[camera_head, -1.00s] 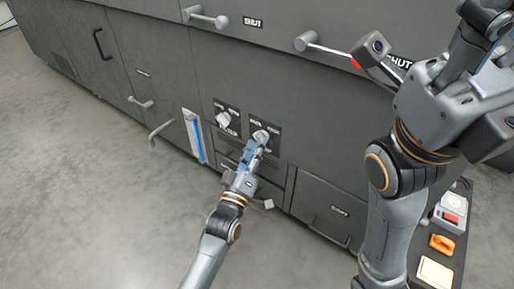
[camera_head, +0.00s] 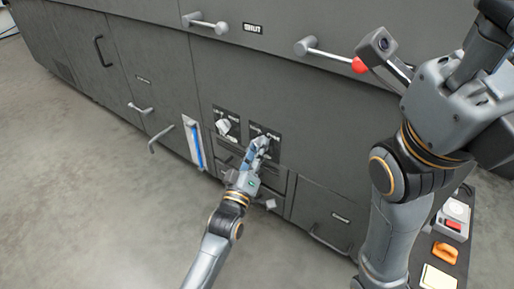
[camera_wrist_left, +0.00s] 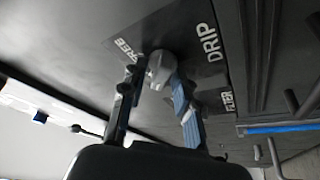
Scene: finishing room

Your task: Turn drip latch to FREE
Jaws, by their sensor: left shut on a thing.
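In the head view my left gripper (camera_head: 259,146) reaches up to the right-hand dial plate (camera_head: 273,133) and mostly hides the knob. The exact angle of the knob is hard to tell. My right arm crosses the right of the head view; its fingers do not show.
A similar pale knob (camera_head: 224,127) sits on the neighbouring plate to the left. A blue-striped gauge (camera_head: 195,144), a bar handle (camera_head: 160,138) and a red-tipped lever (camera_head: 358,65) are on the cabinet front. A side shelf holds an orange item (camera_head: 444,252). The floor at left is clear.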

